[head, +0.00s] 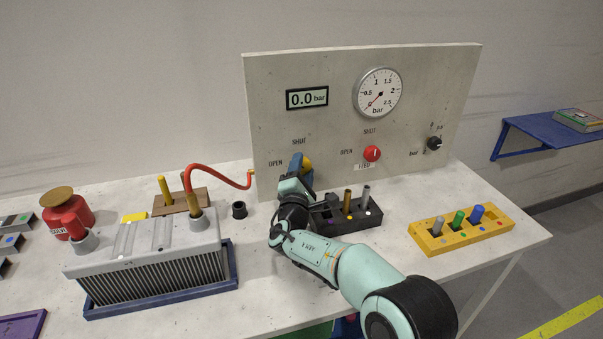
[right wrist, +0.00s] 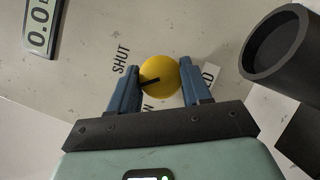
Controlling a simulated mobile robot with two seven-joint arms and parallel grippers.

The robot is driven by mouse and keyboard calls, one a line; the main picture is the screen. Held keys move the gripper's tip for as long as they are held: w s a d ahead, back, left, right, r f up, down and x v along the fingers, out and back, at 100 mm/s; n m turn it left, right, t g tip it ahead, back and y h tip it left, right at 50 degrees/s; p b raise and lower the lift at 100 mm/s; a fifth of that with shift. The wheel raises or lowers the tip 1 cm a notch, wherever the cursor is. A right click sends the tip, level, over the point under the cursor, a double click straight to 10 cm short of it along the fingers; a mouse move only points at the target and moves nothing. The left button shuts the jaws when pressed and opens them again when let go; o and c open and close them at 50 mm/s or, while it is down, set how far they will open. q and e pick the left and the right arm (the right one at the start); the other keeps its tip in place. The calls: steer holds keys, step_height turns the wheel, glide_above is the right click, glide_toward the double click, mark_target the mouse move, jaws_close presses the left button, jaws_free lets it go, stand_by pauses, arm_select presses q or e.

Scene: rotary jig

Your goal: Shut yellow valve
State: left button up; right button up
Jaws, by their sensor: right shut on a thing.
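The yellow valve (head: 307,163) is a round knob on the upright grey panel, left of the red knob. In the right wrist view the yellow valve (right wrist: 163,70) has a black pointer line, which points between the SHUT label (right wrist: 121,58) and the partly hidden OPEN label. My right gripper (head: 300,167) reaches the panel and is shut on the knob, with one blue finger on each side, as the right wrist view shows (right wrist: 160,80). In the head view the fingers hide much of the knob. My left gripper is not in view.
The panel (head: 270,125) also carries a 0.0 bar display (head: 307,98), a round gauge (head: 378,93), a red knob (head: 372,153) and a black knob (head: 434,143). A dark block (head: 365,221) with pegs stands by my right arm. A finned unit (head: 150,270) stands left.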

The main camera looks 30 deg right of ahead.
arm_select(q)
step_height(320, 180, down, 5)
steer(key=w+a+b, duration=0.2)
steer(key=b, duration=0.1)
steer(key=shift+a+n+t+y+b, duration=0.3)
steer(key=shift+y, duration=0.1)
arm_select(e)
steer(key=shift+r+m+g+y, duration=0.1)
steer(key=shift+m+g+y, duration=0.5)
steer(key=shift+m, duration=1.2)
steer(key=shift+m+g+y, duration=0.3)
steer(key=shift+m+g, duration=0.5)
steer(key=shift+m, duration=1)
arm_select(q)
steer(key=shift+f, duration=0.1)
arm_select(e)
steer(key=o, duration=1)
steer(key=shift+o, duration=0.2)
steer(key=shift+s, duration=0.1)
